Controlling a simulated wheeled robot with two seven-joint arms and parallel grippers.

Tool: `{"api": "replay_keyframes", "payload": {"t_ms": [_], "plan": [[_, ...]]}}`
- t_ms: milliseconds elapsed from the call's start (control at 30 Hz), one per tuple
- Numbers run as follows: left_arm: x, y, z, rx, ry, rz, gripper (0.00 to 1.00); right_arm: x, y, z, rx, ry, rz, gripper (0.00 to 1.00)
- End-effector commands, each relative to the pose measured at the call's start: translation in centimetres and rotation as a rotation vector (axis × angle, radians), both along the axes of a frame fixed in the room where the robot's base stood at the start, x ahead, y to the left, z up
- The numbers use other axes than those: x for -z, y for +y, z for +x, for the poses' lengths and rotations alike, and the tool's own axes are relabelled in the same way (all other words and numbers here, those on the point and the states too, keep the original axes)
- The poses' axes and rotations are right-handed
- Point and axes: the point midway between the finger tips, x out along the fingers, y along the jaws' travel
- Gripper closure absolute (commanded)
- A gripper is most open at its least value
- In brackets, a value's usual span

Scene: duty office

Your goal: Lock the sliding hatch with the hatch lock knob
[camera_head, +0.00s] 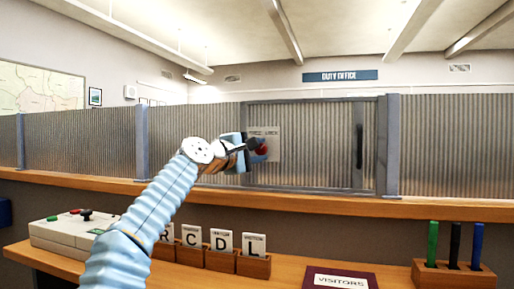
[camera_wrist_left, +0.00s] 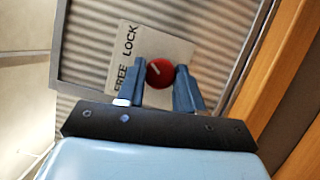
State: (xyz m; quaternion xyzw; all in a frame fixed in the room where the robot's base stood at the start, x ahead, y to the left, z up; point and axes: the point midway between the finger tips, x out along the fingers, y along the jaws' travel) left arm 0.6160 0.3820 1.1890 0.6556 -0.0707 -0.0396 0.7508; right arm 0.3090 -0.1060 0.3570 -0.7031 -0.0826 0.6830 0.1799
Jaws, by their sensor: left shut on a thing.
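The sliding hatch (camera_head: 315,140) is a ribbed translucent panel in a grey frame above the counter, with a black upright handle (camera_head: 359,146) near its right side. The red round hatch lock knob (camera_wrist_left: 159,73) sits on a pale plate (camera_wrist_left: 177,44) marked FREE and LOCK. In the head view the knob (camera_head: 262,150) is partly hidden by my left gripper (camera_head: 257,146). The left wrist view shows the fingers of this gripper (camera_wrist_left: 162,80) on either side of the knob, shut on it. A pale line shows on the knob's face; its exact setting is hard to tell. My right gripper is not in view.
A wooden counter ledge (camera_head: 300,199) runs below the hatch. On the desk are a grey control box (camera_head: 65,236), letter cards in wooden holders (camera_head: 253,266), a dark VISITORS book (camera_head: 318,273) and a pen block (camera_head: 425,275) with three pens.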

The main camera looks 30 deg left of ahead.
Motion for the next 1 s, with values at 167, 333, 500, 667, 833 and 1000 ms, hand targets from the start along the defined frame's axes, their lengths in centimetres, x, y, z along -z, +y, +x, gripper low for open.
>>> {"api": "replay_keyframes", "payload": {"t_ms": [167, 333, 500, 667, 833, 1000], "plan": [[0.02, -0.08, 0.08, 0.002, 0.021, 0.082, 0.95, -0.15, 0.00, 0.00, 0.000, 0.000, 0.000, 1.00], [0.00, -0.08, 0.06, 0.002, 0.033, 0.131, 0.95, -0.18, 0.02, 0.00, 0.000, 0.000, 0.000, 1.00], [0.06, -0.07, 0.06, 0.002, 0.040, 0.151, 0.95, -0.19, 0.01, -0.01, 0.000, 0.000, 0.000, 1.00], [0.07, -0.07, 0.06, 0.002, 0.040, 0.154, 0.95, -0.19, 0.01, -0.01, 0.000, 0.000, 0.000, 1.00], [0.09, -0.07, 0.07, 0.002, 0.040, 0.154, 0.95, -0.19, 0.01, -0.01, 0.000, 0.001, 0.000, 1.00], [0.07, -0.07, 0.07, 0.002, 0.040, 0.153, 0.46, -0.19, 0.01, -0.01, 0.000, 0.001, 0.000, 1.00]]}}
